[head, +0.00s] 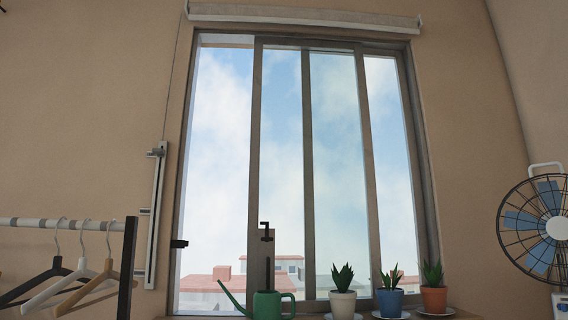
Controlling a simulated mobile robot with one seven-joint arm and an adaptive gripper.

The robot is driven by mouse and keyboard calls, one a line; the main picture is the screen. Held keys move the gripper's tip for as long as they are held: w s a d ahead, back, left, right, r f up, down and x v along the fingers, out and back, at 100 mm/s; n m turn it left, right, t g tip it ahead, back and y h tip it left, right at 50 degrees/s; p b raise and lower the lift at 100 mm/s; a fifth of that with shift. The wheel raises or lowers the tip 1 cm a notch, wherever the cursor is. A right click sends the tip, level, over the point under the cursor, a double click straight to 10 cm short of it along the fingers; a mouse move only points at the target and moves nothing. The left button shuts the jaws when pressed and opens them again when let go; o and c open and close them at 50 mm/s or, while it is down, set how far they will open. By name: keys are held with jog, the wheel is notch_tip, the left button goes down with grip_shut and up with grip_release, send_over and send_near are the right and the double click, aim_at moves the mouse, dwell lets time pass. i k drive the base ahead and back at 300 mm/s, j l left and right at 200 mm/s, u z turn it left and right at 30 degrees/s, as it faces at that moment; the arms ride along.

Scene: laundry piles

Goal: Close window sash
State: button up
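The window sash (255,170) is a grey-framed glass pane in the window in the head view. Its left upright stands well to the right of the window frame's left jamb (190,130), with a tall gap between them. The sash overlaps the pane on the right, so several grey uprights show. A dark upright fitting (267,232) with a hooked top shows just right of the sash's left upright; I cannot tell if it is fixed to the sash. A small dark catch (179,244) sits at the left jamb. My gripper is not in view.
On the sill stand a green watering can (267,305) and potted plants in white (343,303), blue (390,302) and terracotta (434,299) pots. A rack rail with hangers (60,223) is at left, a fan (548,228) at right. A rolled blind (300,16) hangs above.

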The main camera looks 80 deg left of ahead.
aim_at(260, 264)
jog(key=u, duration=2.05)
jog(key=i+j, duration=0.85)
jog(key=i+l, duration=0.05)
jog(key=i, duration=0.05)
